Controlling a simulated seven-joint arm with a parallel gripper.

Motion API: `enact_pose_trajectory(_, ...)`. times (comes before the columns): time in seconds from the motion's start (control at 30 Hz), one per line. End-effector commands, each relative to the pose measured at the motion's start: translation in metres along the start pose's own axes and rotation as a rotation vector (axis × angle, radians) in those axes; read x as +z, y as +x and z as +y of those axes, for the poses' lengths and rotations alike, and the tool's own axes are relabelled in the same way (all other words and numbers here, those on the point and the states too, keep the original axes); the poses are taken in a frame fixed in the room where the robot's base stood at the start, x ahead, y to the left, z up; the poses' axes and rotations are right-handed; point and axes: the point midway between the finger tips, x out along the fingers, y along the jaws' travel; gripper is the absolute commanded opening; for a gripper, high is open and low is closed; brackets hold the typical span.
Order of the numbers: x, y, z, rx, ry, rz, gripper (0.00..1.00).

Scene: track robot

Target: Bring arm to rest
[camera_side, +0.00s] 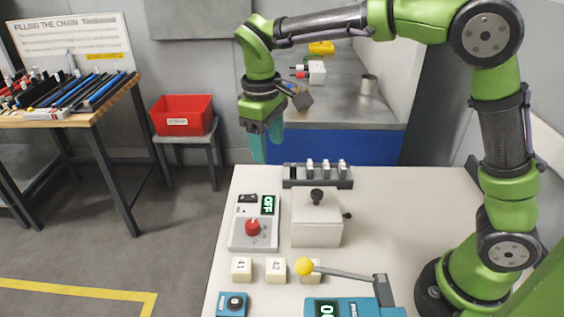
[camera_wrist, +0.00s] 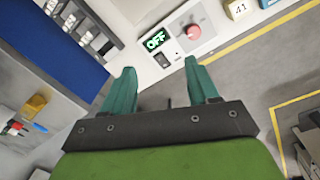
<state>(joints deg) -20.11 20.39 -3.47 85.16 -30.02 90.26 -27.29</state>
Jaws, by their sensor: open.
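My gripper (camera_side: 265,145) hangs from my green arm above the far left edge of the white table (camera_side: 380,215), pointing down. In the wrist view, the two teal fingers of my gripper (camera_wrist: 163,85) stand apart with nothing between them. A control box (camera_side: 253,222) with a red knob and a display reading OFF is on the table nearer the side camera. The box also shows beyond the fingers in the wrist view (camera_wrist: 180,45).
A grey rack (camera_side: 318,183) with several white-topped pieces stands near the gripper. A pale box (camera_side: 317,233) with a black knob, numbered blocks (camera_side: 241,269) and a yellow-balled lever (camera_side: 305,267) occupy the table. A red bin (camera_side: 182,114) sits on a stool left. The table's right middle is clear.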

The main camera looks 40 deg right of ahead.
Motion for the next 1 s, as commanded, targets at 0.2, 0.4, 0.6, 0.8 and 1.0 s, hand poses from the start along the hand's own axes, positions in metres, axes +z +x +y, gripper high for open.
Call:
enact_pose_trajectory(0.2, 0.073, -0.019, 0.012, -0.132, 0.273, 0.218, 0.59)
enact_pose_trajectory(0.4, 0.137, -0.019, 0.015, -0.233, 0.509, 0.405, 0.59)
enact_pose_trajectory(0.6, 0.186, -0.013, 0.015, -0.280, 0.634, 0.542, 0.59)
enact_pose_trajectory(0.8, 0.202, -0.025, 0.021, -0.274, 0.667, 0.626, 0.59)
enact_pose_trajectory(1.0, 0.202, -0.027, 0.024, -0.270, 0.675, 0.635, 0.59)
